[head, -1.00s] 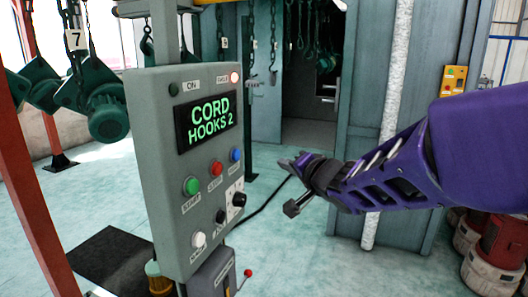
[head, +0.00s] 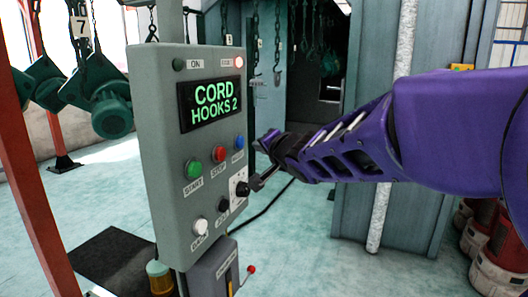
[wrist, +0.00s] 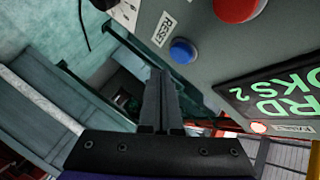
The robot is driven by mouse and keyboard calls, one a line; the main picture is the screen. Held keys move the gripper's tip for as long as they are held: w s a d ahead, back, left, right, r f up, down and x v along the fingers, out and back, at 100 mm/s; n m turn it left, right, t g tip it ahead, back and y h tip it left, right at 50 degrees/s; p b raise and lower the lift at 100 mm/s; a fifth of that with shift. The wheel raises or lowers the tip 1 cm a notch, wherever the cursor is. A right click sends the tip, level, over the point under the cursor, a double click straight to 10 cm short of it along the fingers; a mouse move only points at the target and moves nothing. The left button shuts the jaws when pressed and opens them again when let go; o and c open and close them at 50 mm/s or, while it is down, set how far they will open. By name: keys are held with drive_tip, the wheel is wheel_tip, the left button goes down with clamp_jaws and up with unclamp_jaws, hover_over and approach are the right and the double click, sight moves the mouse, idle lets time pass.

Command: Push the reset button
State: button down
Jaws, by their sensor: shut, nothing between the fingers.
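The grey control panel (head: 205,120) stands left of centre in the head view, with its screen reading CORD HOOKS 2. The blue reset button (head: 239,143) is at its right edge. In the wrist view the blue button (wrist: 183,51) lies beside its RESET label (wrist: 164,29). My gripper (head: 261,143) is shut and empty, just right of the blue button in the head view. In the wrist view my closed fingertips (wrist: 161,75) point toward the panel, a little below and left of the button. They look apart from it; the exact gap is unclear.
A red button (head: 218,154), a green start button (head: 193,169), a white button (head: 200,226) and a black knob (head: 243,188) are close by. Green hoist parts (head: 103,105) hang at the left. A steel cabinet stands behind my arm.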

drive_tip(key=shift+w+a, duration=0.2)
drive_tip(key=shift+a, duration=0.35)
idle(1.7)
drive_tip(key=shift+w+a, duration=0.15)
drive_tip(key=shift+a, duration=0.25)
drive_tip(key=shift+w+a+b, duration=0.15)
drive_tip(key=shift+a+b, duration=0.25)
idle(0.6)
drive_tip(key=shift+d+r, duration=0.1)
drive_tip(key=shift+d, duration=0.05)
drive_tip(key=shift+s+d+p, duration=0.35)
drive_tip(key=shift+d+p, duration=0.3)
drive_tip(key=shift+p, duration=0.25)
